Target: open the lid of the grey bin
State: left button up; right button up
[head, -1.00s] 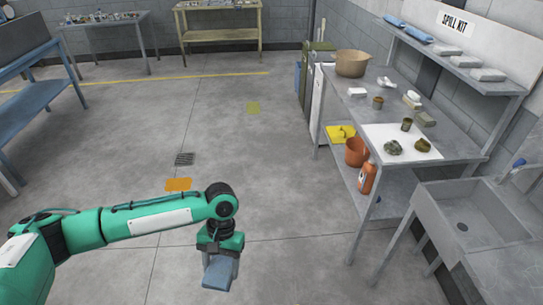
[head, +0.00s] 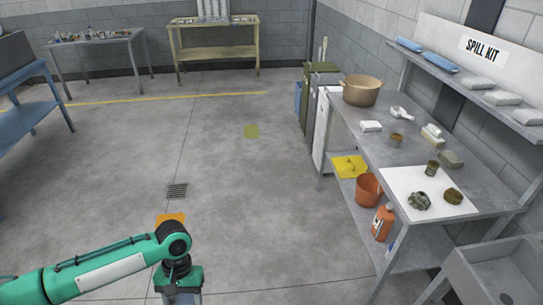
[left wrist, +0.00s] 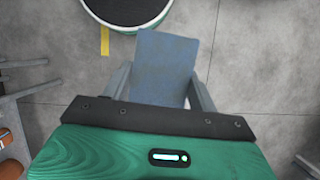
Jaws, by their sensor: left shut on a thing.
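My left gripper (left wrist: 160,95) is shut on a folded blue-grey cloth (left wrist: 162,62), which sticks out between its fingers in the left wrist view. In the head view the gripper is at the bottom edge, left of centre, with its fingertips and the cloth cut off. It is over open floor, far from the bins. A row of bins stands beyond the far end of the workbench: a narrow grey one (head: 313,108), partly hidden, near an olive-green one (head: 320,67) and a blue one (head: 298,97). I cannot tell how the grey bin's lid stands. My right gripper is out of view.
The steel workbench (head: 385,150) on the right bears a tan pot (head: 362,90), tins and a white sheet (head: 400,190). An orange bucket (head: 368,189) and an orange bottle (head: 382,222) are on its lower shelf. The floor (head: 240,190) in the middle is clear.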

aim_at(321, 79)
jog(key=i+u, duration=0.1)
jog(key=i, duration=4.15)
jog(key=i+z, duration=0.1)
jog(key=i, duration=0.4)
jog(key=i+j+z, duration=0.15)
jog(key=i, duration=0.3)
jog(key=i+j+z, duration=0.1)
jog(key=i, duration=0.4)
jog(key=j, duration=0.1)
